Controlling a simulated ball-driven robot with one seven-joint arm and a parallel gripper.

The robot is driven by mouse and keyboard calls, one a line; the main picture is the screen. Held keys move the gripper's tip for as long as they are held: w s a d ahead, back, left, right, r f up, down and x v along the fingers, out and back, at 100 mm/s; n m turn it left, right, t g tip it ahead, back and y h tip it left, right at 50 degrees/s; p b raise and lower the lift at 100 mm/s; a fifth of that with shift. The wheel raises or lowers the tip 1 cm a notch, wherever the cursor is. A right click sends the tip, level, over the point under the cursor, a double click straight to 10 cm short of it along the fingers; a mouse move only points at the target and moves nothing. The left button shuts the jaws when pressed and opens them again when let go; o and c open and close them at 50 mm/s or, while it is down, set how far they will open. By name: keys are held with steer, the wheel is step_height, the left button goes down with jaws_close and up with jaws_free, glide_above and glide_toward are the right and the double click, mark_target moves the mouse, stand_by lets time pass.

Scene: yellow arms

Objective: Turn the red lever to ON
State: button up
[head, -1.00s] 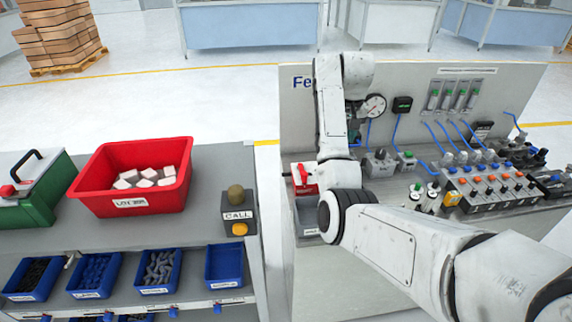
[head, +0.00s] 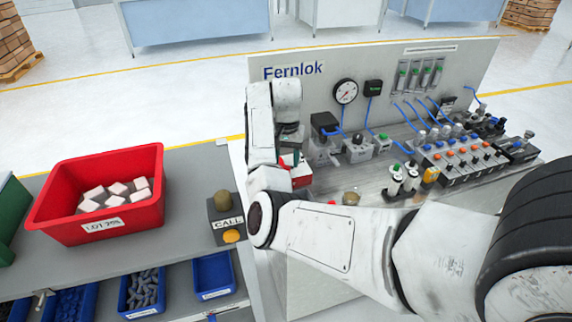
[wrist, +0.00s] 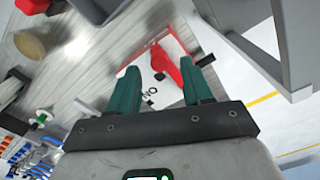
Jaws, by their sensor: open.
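The red lever (wrist: 188,80) shows in the wrist view on a red and white housing (wrist: 163,62), between my two teal fingers and close to the right one. In the head view the red housing (head: 300,176) is at the left end of the Fernlok panel bench, largely hidden by my arm. My gripper (wrist: 167,68) is open, with its fingertips around the lever area. I cannot tell whether a finger touches the lever. In the head view my gripper (head: 297,156) is partly hidden behind my wrist.
The Fernlok back panel (head: 385,90) stands behind the lever. Valves and a gauge (head: 345,92) are to its right. A tan knob (wrist: 36,42) shows in the wrist view. At left are a red bin (head: 95,225) of white blocks and a CALL box (head: 226,222).

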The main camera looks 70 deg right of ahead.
mark_target(287, 167)
steer(key=shift+f, duration=1.6)
jaws_close()
